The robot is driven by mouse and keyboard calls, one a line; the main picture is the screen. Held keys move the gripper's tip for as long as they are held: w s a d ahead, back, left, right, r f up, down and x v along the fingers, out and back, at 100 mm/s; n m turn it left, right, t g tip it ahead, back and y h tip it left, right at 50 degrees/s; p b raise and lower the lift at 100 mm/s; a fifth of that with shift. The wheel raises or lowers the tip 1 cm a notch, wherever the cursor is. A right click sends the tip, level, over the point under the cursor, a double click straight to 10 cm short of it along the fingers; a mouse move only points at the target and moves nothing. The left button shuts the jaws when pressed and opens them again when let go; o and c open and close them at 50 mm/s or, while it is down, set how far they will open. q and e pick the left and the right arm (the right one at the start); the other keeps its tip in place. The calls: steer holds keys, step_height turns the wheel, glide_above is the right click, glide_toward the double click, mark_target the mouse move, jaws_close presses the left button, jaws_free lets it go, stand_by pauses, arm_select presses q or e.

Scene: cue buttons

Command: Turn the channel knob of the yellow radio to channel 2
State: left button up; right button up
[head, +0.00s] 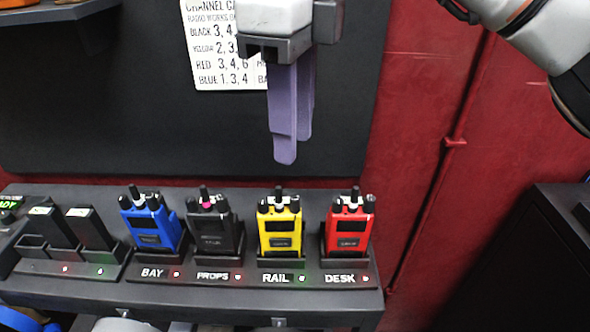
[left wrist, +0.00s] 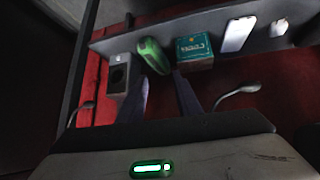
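The yellow radio (head: 280,230) stands upright in the charger slot labelled RAIL, with dark knobs and a short antenna on its top. Its knob setting is too small to read. My right gripper (head: 291,148) hangs above the yellow radio in the head view, purple fingers pointing down, apart from it. The fingers overlap edge-on, so I cannot tell their opening. My left gripper (left wrist: 160,97) shows only in the left wrist view, its purple fingers spread with nothing between them, facing a shelf.
A blue radio (head: 150,224), a black radio (head: 211,225) and a red radio (head: 349,230) share the dark rack (head: 200,297). A channel card (head: 215,45) is partly behind my right gripper. A green object (left wrist: 154,56) and a teal box (left wrist: 195,50) are on the shelf.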

mark_target(295, 197)
step_height(295, 197, down, 10)
steer(key=shift+s+d+r, duration=0.1)
stand_by(0.4)
jaws_close()
